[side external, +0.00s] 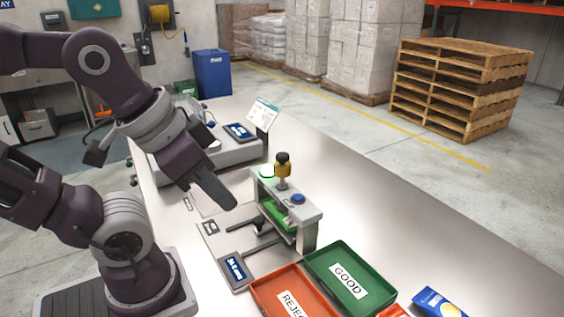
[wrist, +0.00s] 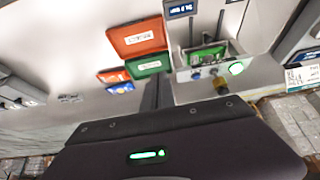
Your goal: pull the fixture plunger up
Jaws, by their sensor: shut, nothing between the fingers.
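The fixture (side external: 306,216) is a grey bridge-shaped frame on the bench with a green part (side external: 280,214) under its top.
A blue button (side external: 298,198) and a lit green ring (side external: 267,172) flank the plunger. A green GOOD tray (side external: 375,300) and an orange REJECT tray (side external: 262,289) lie in front. A scale with a sign (side external: 263,114) stands behind. The bench right of the fixture is clear.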

